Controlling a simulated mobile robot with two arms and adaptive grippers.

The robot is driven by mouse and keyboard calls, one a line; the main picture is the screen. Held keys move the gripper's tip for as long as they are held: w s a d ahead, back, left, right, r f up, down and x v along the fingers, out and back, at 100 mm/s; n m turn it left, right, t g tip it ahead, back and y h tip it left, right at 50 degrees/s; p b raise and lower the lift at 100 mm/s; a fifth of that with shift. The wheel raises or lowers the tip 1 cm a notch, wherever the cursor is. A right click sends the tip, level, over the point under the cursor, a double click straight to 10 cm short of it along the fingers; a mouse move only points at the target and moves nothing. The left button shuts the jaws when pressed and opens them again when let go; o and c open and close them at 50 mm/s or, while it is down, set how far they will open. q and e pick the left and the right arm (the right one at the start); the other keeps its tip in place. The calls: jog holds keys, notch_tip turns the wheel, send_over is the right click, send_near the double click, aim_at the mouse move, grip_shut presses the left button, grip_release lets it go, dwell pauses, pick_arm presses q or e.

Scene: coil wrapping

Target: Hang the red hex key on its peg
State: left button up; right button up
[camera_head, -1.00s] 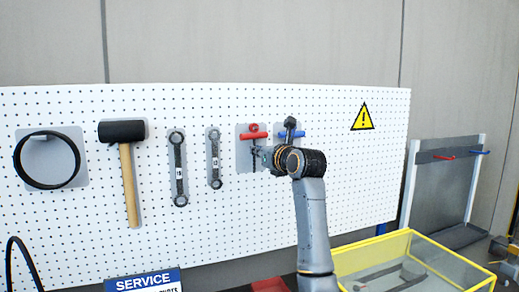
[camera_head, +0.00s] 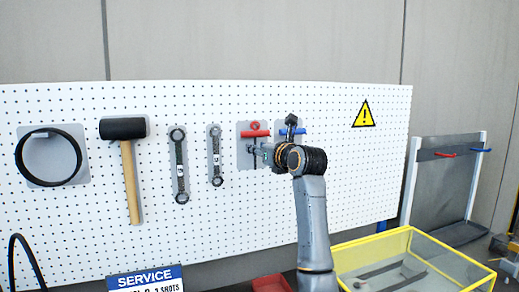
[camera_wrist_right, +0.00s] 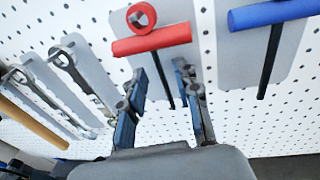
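The red hex key (camera_wrist_right: 152,38) hangs upright against a grey panel on the pegboard, red T-handle on top and dark shaft (camera_wrist_right: 162,78) pointing down. It also shows in the head view (camera_head: 255,134). A red ring (camera_wrist_right: 141,16) sits just above the handle; how it meets the peg is too small to tell. My right gripper (camera_wrist_right: 160,82) is open below the handle, one finger on each side of the shaft, with gaps visible. In the head view the right gripper (camera_head: 263,153) is partly hidden by its own wrist. My left gripper is not in view.
A blue hex key (camera_wrist_right: 275,14) hangs close to the right. Two wrenches (camera_head: 179,165) (camera_head: 215,155), a mallet (camera_head: 130,170) and a black coil (camera_head: 48,157) hang to the left on the pegboard (camera_head: 350,170). A yellow-rimmed clear bin (camera_head: 372,241) stands below right.

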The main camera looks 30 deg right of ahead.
jog(key=s+a, duration=0.1)
jog(key=s, duration=1.1)
jog(key=shift+a+r, duration=0.15)
jog(key=shift+r, duration=0.2)
